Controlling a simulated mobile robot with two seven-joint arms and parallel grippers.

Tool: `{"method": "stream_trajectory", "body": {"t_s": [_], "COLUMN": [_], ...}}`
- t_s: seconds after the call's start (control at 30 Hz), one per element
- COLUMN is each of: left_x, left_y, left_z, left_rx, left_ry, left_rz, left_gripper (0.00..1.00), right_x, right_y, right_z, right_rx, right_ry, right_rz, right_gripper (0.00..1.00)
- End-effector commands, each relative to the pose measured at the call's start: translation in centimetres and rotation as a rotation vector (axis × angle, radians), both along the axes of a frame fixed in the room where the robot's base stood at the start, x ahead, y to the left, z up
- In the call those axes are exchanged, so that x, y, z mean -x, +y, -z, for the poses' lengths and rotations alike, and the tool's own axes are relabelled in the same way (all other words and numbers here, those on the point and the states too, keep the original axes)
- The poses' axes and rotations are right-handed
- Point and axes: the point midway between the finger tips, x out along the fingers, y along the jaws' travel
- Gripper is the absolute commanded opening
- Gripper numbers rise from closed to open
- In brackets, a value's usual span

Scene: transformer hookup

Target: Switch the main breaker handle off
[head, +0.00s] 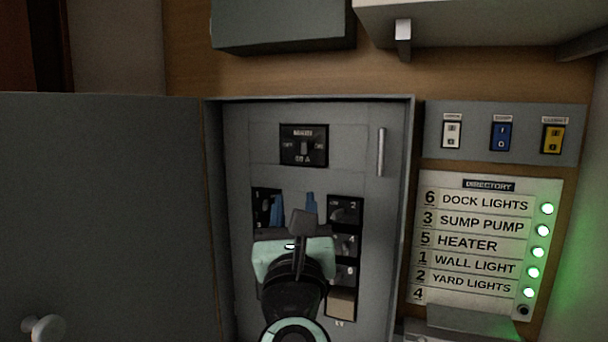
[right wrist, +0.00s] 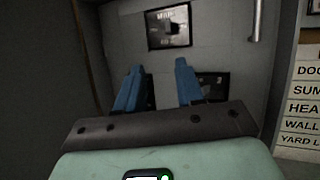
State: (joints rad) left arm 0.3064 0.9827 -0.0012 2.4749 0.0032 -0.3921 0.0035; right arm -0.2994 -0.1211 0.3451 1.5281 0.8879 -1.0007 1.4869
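The main breaker (head: 304,145) is a black block marked MAIN at the top middle of the open grey panel. Its small dark handle (head: 304,147) sits between the side labels; which side it leans to is too small to tell. The main breaker also shows in the right wrist view (right wrist: 169,27), ahead of and above the fingers. My right gripper (head: 293,205) is in front of the panel, below the main breaker and apart from it. Its two blue fingers (right wrist: 158,82) are spread with nothing between them. My left gripper is not in view.
Small numbered breakers (head: 345,211) sit below the main breaker, partly hidden by my right arm. The panel door (head: 105,215) stands open at left. A vertical metal bar (head: 381,152) is right of the main breaker. A directory (head: 470,240) with several green lights and three switches (head: 501,136) are at right.

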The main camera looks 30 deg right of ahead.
Motion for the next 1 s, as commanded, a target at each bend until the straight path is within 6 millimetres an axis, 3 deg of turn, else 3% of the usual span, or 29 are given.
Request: {"method": "stream_trajectory", "body": {"t_s": [0.07,0.17,0.7,1.0], "left_x": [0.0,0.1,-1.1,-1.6], "left_y": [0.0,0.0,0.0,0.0], "left_z": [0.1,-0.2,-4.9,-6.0], "left_rx": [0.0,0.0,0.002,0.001], "left_ry": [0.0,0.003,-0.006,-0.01], "left_rz": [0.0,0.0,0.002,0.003], "left_gripper": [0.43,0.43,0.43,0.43], "right_x": [1.1,0.9,-7.4,-9.3], "right_y": [-0.7,-1.1,-5.8,-6.8], "right_z": [-1.2,-1.9,-6.0,-6.6], "right_rx": [-0.054,-0.072,-0.065,-0.064], "right_ry": [-0.04,-0.052,-0.049,-0.048], "right_rz": [-0.005,-0.007,-0.004,-0.006], "right_gripper": [0.37,0.37,0.37,0.37]}}
